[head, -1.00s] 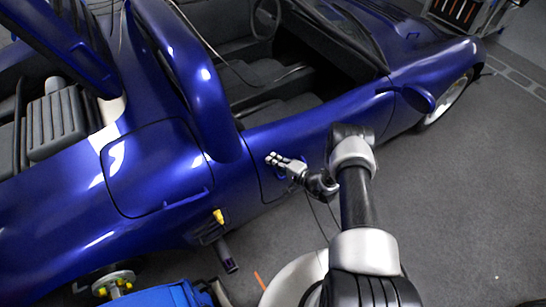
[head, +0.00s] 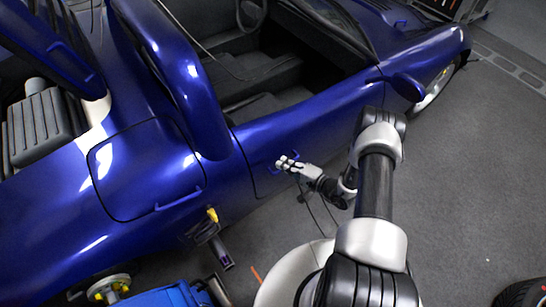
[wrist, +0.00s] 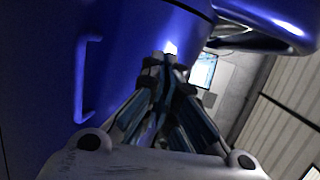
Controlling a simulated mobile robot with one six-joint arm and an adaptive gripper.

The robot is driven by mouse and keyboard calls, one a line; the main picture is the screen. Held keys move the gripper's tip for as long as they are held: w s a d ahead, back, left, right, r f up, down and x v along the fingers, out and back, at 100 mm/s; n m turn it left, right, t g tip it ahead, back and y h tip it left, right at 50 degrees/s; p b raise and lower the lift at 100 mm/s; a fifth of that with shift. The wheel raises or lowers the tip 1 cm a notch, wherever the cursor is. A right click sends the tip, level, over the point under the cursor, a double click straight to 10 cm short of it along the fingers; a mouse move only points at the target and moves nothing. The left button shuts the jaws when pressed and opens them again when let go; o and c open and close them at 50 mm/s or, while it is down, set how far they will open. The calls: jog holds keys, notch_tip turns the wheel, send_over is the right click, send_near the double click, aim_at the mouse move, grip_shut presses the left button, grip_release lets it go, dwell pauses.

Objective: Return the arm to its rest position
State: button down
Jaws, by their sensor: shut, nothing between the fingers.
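My gripper (head: 288,163) is in front of the blue car's door in the head view, its fingers pointing left toward a blue door handle (head: 285,158). The fingers are together with nothing between them. In the wrist view my gripper (wrist: 166,62) also shows closed, with the blue body panel behind it. An upright blue handle (wrist: 88,80) stands to its left, apart from the fingers. My arm is bent, running from the lower right of the head view up to the elbow and back down to the gripper.
The blue car (head: 300,120) fills the left and upper head view, its side close to my gripper. A wheel hub (head: 110,288) and a blue machine (head: 165,297) stand at lower left. A dark round object (head: 522,294) is at lower right. Grey floor (head: 450,180) on the right is clear.

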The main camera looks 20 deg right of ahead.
jog(key=shift+v, duration=1.35)
jog(key=w+a+r+n+g+y, duration=0.1)
jog(key=a+r+n+g+y, duration=0.15)
jog(key=r, duration=0.55)
jog(key=w+a+r+n+g+y, duration=0.15)
jog(key=a+r, duration=0.25)
jog(key=r, duration=0.4)
jog(key=s+a+r+n+g, duration=0.2)
jog(key=s+a+r+g, duration=0.2)
jog(key=r, duration=0.3)
jog(key=s+a+r+n+g, duration=0.3)
jog(key=s+r, duration=0.1)
jog(key=r, duration=0.3)
jog(key=s+a+r+n+g+h, duration=0.2)
jog(key=s+r+h, duration=0.5)
jog(key=s, duration=0.5)
jog(key=s+d+r+t+h, duration=0.4)
jog(key=s+d+r+h, duration=0.1)
jog(key=s+d+r, duration=0.1)
jog(key=shift+s+d+r+n+t, duration=0.3)
jog(key=shift+s+r, duration=0.15)
jog(key=shift+s, duration=0.8)
